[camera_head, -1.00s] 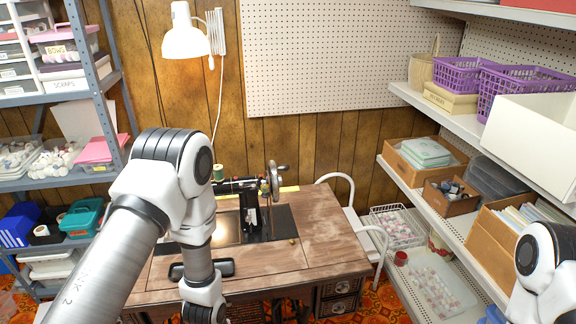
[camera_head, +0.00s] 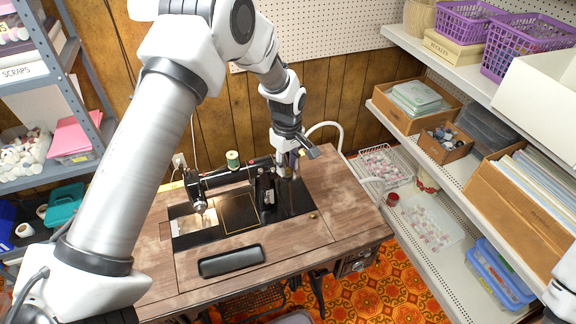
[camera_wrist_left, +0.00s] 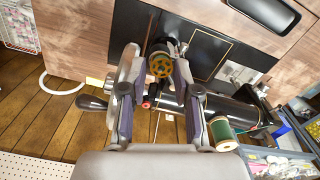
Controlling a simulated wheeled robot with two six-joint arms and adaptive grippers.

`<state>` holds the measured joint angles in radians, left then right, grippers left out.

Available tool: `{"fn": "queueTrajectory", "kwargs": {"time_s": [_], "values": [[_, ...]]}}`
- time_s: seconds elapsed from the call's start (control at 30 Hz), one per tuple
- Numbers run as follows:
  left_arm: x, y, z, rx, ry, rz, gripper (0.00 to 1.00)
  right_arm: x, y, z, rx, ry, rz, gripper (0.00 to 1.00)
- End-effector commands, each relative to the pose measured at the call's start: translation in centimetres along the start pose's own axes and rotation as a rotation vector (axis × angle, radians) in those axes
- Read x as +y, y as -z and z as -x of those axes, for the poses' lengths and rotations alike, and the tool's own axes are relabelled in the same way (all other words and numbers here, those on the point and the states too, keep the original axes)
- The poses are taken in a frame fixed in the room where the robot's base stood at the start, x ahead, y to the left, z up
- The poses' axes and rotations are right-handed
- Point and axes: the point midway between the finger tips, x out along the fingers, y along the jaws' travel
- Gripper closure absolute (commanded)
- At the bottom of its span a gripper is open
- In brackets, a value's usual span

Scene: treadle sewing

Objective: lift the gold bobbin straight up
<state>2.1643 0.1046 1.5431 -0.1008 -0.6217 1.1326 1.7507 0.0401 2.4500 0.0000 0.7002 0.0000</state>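The gold bobbin (camera_wrist_left: 160,66), a small disc with holes, shows in the left wrist view at the handwheel end of the black sewing machine (camera_head: 225,177). My left gripper (camera_wrist_left: 158,82) is open and points down. Its fingers stand on either side of the bobbin in that view, with a visible gap, and I see no clear contact. In the head view the left gripper (camera_head: 289,168) is at the right end of the machine and hides the bobbin. My right gripper is out of view; only part of the right arm shows at the right edge.
The handwheel (camera_wrist_left: 130,65) is close beside the left finger. A green thread spool (camera_head: 233,159) stands on top of the machine. A black case (camera_head: 232,261) and a small gold-coloured piece (camera_head: 313,215) lie on the wooden table (camera_head: 300,258). Shelves stand at both sides.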

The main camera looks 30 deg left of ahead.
Motion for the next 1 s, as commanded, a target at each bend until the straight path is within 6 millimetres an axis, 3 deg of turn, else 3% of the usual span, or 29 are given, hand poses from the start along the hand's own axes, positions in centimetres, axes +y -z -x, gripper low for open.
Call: {"fn": "queueTrajectory", "kwargs": {"time_s": [0.23,0.3,0.33,0.77,1.0], "values": [[0.0,0.0,-0.7,0.001,-0.001,-0.001,0.69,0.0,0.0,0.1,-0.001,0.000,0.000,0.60],[0.0,0.0,-0.7,0.000,-0.001,-0.001,0.85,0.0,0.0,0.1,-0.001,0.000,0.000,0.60],[0.0,0.0,-0.7,0.000,-0.001,-0.001,0.87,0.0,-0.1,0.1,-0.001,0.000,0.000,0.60],[0.0,0.0,-0.4,0.000,-0.001,-0.001,0.87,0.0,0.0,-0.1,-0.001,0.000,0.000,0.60],[0.1,0.0,2.0,0.002,-0.004,-0.001,0.87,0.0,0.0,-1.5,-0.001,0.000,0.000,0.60]]}}
